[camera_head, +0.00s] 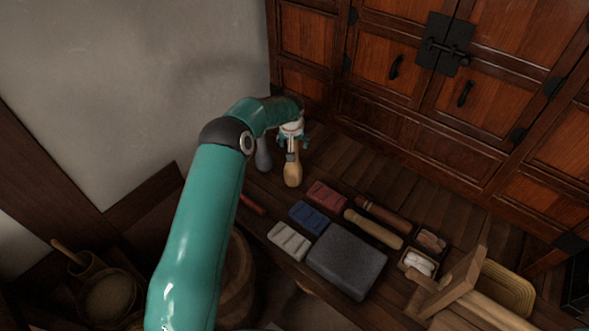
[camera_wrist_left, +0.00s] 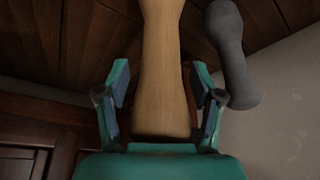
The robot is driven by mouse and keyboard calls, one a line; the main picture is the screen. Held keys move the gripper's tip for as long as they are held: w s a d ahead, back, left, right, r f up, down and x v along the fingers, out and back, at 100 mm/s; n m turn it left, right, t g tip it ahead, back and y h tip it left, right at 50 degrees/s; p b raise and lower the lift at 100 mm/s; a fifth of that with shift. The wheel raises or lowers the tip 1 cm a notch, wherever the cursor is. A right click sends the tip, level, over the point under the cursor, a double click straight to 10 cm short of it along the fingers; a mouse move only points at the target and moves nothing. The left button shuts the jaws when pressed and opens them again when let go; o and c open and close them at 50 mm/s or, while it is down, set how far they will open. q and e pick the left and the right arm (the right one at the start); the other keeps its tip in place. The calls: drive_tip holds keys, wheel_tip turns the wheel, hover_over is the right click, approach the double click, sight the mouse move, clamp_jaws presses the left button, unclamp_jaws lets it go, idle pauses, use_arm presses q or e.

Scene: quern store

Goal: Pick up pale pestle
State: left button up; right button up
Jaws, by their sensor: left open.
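The pale pestle (camera_head: 292,174) is light wood and stands on the dark plank table under my left gripper (camera_head: 291,142). In the left wrist view the pale pestle (camera_wrist_left: 162,60) runs down the middle, its near end between the two fingers of my left gripper (camera_wrist_left: 162,88). The fingers are open, with a visible gap on each side of the pestle. A grey pestle (camera_head: 263,154) stands just left of it in the head view. It also shows right of the pale one in the left wrist view (camera_wrist_left: 232,55). My right gripper is not in view.
Red (camera_head: 326,196), blue (camera_head: 309,217) and white (camera_head: 289,241) blocks lie nearer, beside a dark grey slab (camera_head: 346,260). A pale roller (camera_head: 373,229) and a brown roller (camera_head: 384,213) lie to the right. A wooden cabinet (camera_head: 420,130) stands behind; a plaster wall is at left.

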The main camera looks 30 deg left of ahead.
use_arm(q)
clamp_jaws()
drive_tip(key=shift+w+r, duration=0.1)
drive_tip(key=shift+r, duration=0.05)
idle(0.4)
